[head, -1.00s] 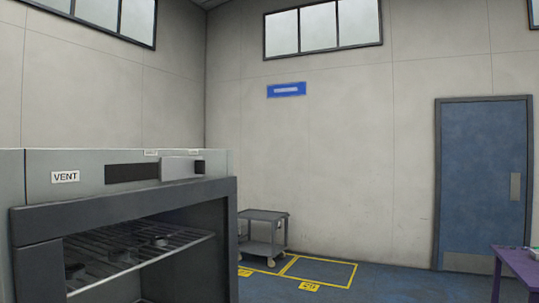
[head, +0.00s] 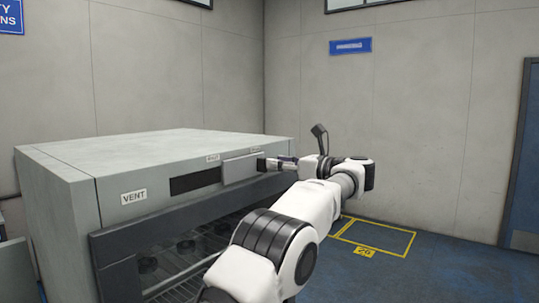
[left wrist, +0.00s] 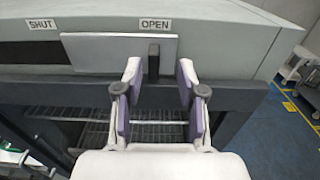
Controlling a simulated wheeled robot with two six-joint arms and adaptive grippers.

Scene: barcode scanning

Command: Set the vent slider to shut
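The vent slider is a light grey plate (head: 241,167) on the upper front of a grey oven-like cabinet. It covers the right part of a dark slot (head: 195,181). In the left wrist view the plate (left wrist: 100,50) has a dark upright handle (left wrist: 153,62) at its right end, below the OPEN label (left wrist: 155,24). The SHUT label (left wrist: 41,24) is at the left. My left gripper (left wrist: 159,75) is open, with one finger on each side of the handle and gaps showing. It also shows at the slider's right end in the head view (head: 277,163). My right gripper is out of view.
The cabinet (head: 170,147) has a dark-framed opening below the slot, with wire racks and dark round items inside. A VENT label (head: 133,196) is left of the slot. A grey cart (left wrist: 303,66) and yellow-marked floor lie to the right.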

